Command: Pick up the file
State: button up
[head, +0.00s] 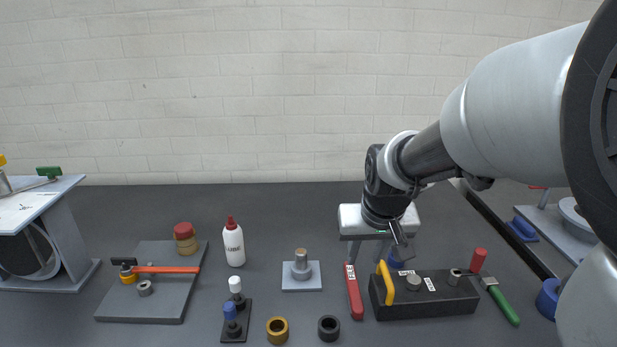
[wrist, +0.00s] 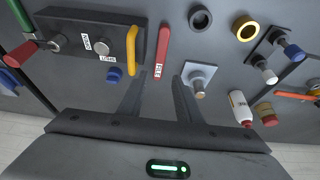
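The file (head: 354,291) is a slim red bar with a white label at its far end. It lies on the dark bench, just left of a black block. In the wrist view the file (wrist: 163,45) points away from my gripper, and its label reads FILE. My gripper (head: 369,252) is open and empty, above the bench near the labelled end. In the wrist view the fingertips of my gripper (wrist: 158,76) stand either side of the line of that end. I cannot tell the height gap between them.
The black block (head: 430,305) with a yellow handle is close on the file's right. A black ring (head: 329,328) and a brass ring (head: 277,330) lie left of it. A green-handled tool (head: 502,302) lies right.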

jog(key=b, duration=0.2)
send_over(353, 284)
jog(key=s, duration=0.3)
notch_tip(353, 284, down, 10)
jog(key=shift+w+a+r, duration=0.1)
jog(key=shift+w+r, duration=0.05)
jog(key=shift+r, duration=0.05)
jog(key=b+x, duration=0.1)
jog(key=x, duration=0.4)
jog(key=shift+f+b, duration=0.15)
jog(key=shift+b, duration=0.2)
grip_shut()
